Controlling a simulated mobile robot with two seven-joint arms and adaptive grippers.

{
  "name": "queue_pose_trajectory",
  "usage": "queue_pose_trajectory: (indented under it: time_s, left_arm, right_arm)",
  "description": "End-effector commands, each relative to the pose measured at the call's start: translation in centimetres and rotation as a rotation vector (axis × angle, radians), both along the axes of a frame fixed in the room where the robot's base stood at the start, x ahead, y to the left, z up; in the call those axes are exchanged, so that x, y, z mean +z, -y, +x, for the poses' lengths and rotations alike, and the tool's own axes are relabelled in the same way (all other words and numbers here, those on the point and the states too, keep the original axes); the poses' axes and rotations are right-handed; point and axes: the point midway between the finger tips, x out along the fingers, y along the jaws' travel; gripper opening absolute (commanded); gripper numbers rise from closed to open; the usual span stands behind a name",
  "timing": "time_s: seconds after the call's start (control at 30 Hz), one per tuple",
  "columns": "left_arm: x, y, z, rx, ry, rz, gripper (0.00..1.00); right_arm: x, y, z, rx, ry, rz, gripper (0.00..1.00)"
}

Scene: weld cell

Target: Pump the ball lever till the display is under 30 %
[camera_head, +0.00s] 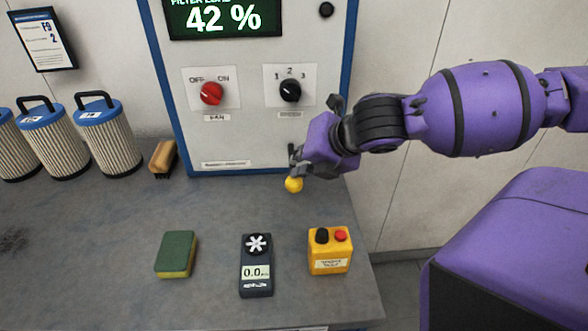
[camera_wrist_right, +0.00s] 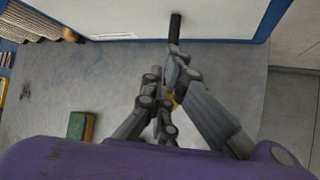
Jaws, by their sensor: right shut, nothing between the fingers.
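The display (camera_head: 224,20) on the cabinet reads 42 %. The ball lever ends in a yellow ball (camera_head: 294,185), low in front of the cabinet's lower right part. My right gripper (camera_head: 298,167) is shut and empty, with its fingers just above the ball in the picture. I cannot tell whether they touch it. In the right wrist view the shut fingers (camera_wrist_right: 166,100) cover most of the ball, and only a bit of yellow shows between them. A black bar (camera_wrist_right: 175,26) stands out from the panel there. The lever's shaft is mostly hidden. My left gripper is not in view.
The panel carries a red OFF/ON knob (camera_head: 211,93) and a black knob (camera_head: 290,90). A green sponge (camera_head: 176,254), a dark meter (camera_head: 256,272) and a yellow button box (camera_head: 330,252) lie on the bench. Several filters (camera_head: 108,140) and a brush (camera_head: 163,158) stand left.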

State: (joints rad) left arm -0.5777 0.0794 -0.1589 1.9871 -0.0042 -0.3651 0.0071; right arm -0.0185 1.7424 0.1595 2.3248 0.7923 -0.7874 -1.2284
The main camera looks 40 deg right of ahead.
Motion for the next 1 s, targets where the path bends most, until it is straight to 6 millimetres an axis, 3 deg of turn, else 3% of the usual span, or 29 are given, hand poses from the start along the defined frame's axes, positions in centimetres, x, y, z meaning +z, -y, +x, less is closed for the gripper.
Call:
queue_pose_trajectory:
  time_s: [1.0]
  left_arm:
    - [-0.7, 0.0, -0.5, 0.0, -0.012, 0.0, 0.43]
  right_arm:
    - [-1.4, 0.0, -0.1, 0.0, -0.004, 0.001, 0.0]
